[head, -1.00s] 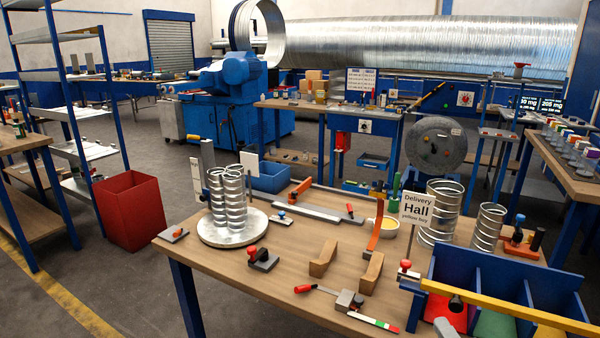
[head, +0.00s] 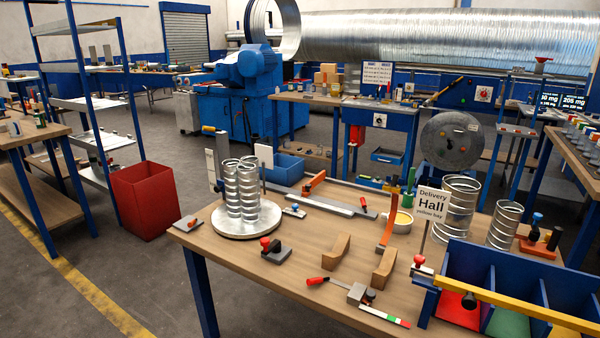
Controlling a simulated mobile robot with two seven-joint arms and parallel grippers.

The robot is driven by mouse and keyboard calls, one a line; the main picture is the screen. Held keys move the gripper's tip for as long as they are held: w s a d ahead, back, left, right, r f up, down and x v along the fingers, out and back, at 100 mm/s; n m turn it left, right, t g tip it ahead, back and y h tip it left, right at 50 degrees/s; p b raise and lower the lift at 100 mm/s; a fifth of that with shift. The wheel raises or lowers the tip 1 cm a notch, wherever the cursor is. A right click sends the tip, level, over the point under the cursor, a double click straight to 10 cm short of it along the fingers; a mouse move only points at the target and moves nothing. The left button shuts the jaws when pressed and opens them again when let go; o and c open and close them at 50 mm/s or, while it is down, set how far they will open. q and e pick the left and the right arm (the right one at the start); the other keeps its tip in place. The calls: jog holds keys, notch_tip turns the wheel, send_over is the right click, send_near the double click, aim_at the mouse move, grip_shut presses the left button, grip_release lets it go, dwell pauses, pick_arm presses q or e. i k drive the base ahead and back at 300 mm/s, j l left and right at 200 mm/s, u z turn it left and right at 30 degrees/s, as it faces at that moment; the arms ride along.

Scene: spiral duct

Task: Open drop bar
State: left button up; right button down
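The drop bar looks to be the long yellow bar (head: 535,312) in the head view. It lies across the front of the blue divided bin (head: 470,253) at the table's right front. Neither of my grippers is in view.
A "Delivery Hall" sign (head: 433,204) and a red-knobbed clamp (head: 418,262) stand just left of the bin. A red-handled tool (head: 357,293) and wooden blocks (head: 384,267) lie further left. Spiral ducts (head: 455,207) stand behind the bin.

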aim_at(469, 301)
jog(key=z, duration=1.4)
